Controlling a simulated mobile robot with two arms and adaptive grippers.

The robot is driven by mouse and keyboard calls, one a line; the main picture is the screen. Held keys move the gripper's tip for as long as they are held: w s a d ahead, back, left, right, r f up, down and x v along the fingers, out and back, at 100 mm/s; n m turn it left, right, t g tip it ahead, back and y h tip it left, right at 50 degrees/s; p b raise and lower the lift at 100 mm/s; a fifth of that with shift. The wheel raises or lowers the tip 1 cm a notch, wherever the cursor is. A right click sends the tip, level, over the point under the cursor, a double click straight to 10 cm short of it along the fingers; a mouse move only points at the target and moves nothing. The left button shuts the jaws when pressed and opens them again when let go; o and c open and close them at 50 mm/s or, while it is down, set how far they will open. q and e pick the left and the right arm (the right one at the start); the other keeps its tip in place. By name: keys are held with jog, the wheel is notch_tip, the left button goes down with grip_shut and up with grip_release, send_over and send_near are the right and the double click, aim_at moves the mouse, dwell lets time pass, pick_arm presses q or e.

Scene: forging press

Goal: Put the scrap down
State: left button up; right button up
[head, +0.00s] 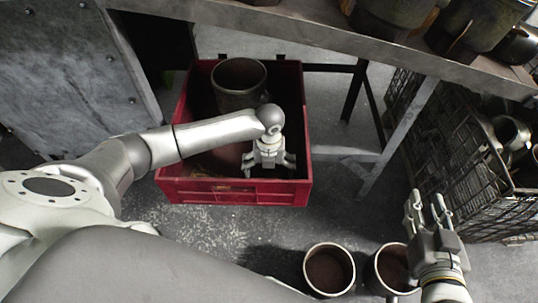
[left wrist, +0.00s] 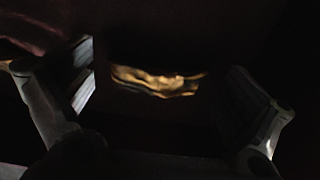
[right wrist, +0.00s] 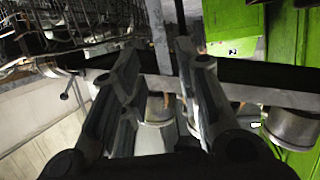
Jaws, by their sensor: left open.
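My left gripper (head: 268,172) reaches down into the red crate (head: 235,190) at its front right part. Its fingers stand apart in the left wrist view (left wrist: 175,100), with nothing clamped between them. A yellowish, irregular lit patch (left wrist: 155,80) shows in the dark beyond the fingers. It may be the scrap, but the view is too dark to be sure. My right gripper (head: 428,205) is up at the right, away from the crate, with its fingers apart and empty.
A metal pot (head: 240,85) stands in the back of the crate. Two open pots (head: 329,270) (head: 388,268) stand on the floor in front. A wire basket (head: 465,165) with metal parts is at the right. A steel table (head: 320,40) spans the back.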

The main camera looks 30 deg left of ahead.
pick_arm(q)
notch_tip(320, 180, up, 6)
jog(key=shift+f+p, duration=0.25)
jog(key=shift+p, duration=0.65)
notch_tip(320, 180, up, 6)
jog(key=p, duration=0.1)
jog(key=shift+p, duration=0.4)
pick_arm(e)
jog(key=s+d+f+g+h, duration=0.1)
jog(key=s+d+f+g, duration=0.1)
jog(key=s+f+g, duration=0.3)
jog(key=s+d+f+g+h, duration=0.1)
jog(key=s+d+f+g, duration=0.2)
jog(key=s, duration=0.6)
notch_tip(320, 180, down, 3)
jog(key=shift+s+d+r+m+g+h, duration=0.15)
jog(key=shift+s+d+m+g+h, duration=0.2)
jog(key=shift+g, duration=0.75)
jog(key=shift+a, duration=0.1)
